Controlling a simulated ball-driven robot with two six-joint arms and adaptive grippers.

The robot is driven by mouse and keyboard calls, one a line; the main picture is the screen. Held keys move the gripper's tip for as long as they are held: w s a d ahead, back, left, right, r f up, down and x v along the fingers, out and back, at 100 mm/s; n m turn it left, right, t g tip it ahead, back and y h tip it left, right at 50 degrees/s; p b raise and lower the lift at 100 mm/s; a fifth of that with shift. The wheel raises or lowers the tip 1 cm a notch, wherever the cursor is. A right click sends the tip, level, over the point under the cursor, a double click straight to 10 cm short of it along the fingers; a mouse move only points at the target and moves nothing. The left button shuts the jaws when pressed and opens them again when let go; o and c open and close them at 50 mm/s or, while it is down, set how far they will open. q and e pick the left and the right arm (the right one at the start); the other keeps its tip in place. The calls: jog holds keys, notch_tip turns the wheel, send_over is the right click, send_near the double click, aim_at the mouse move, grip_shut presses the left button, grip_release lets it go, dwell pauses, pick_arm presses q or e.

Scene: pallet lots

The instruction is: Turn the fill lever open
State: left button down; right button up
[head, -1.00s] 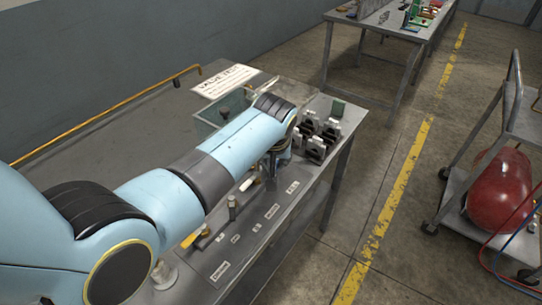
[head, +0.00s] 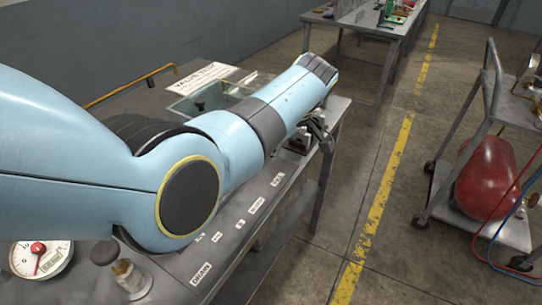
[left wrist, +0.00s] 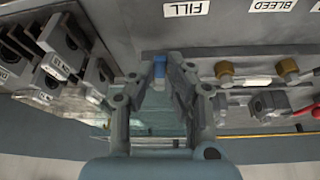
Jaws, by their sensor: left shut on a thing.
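In the left wrist view my left gripper (left wrist: 159,72) is shut on the blue tip of the fill lever (left wrist: 159,63). The FILL label (left wrist: 187,8) is on the grey panel just beyond and slightly right of the fingers. The fingers and the gripper body hide the rest of the lever, so its angle cannot be told. In the head view my left arm crosses the bench, and part of the left gripper (head: 319,130) shows at the bench's right edge; the lever is hidden there. My right gripper is in neither view.
Grey clamp blocks (left wrist: 62,52) stand left of the gripper. Brass fittings (left wrist: 226,72) and a red handle (left wrist: 304,110) lie to its right, near the BLEED label (left wrist: 273,4). A gauge (head: 41,258) sits at the bench's near left. A cart carries a red tank (head: 486,178).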

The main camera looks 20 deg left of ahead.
pick_arm(q)
jog(key=shift+w+n+g+b, duration=0.3)
jog(key=shift+w+n+b, duration=0.05)
jog(key=shift+n+b, duration=0.55)
jog(key=c, duration=1.6)
grip_release()
notch_tip(320, 180, up, 10)
